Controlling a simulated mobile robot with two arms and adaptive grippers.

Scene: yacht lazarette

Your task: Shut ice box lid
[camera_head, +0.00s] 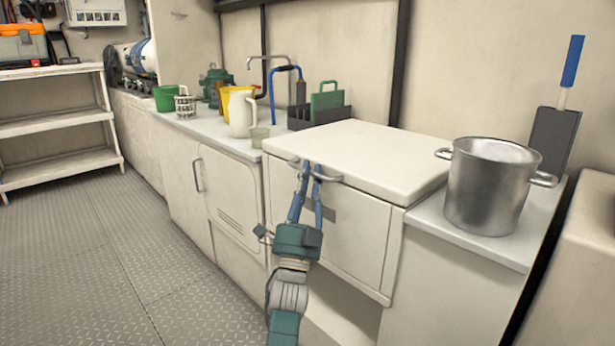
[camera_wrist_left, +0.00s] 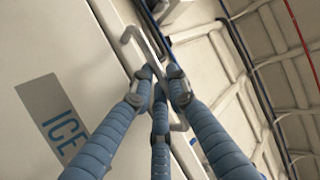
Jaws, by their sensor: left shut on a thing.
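The white ice box lid (camera_head: 365,150) lies flat, or very nearly so, on top of the ice box (camera_head: 350,235). No gap under its front edge can be made out. A metal bar handle (camera_head: 330,178) sticks out from the lid's front edge. My left gripper (camera_head: 312,170) reaches up from below and is shut on this handle. In the left wrist view its blue fingers (camera_wrist_left: 160,82) close around the handle (camera_wrist_left: 136,42), beside the box front with its grey ICE label (camera_wrist_left: 58,115). My right gripper is not in view.
A large steel pot (camera_head: 490,190) stands on the counter right of the lid. The floor (camera_head: 100,260) at the left is clear.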

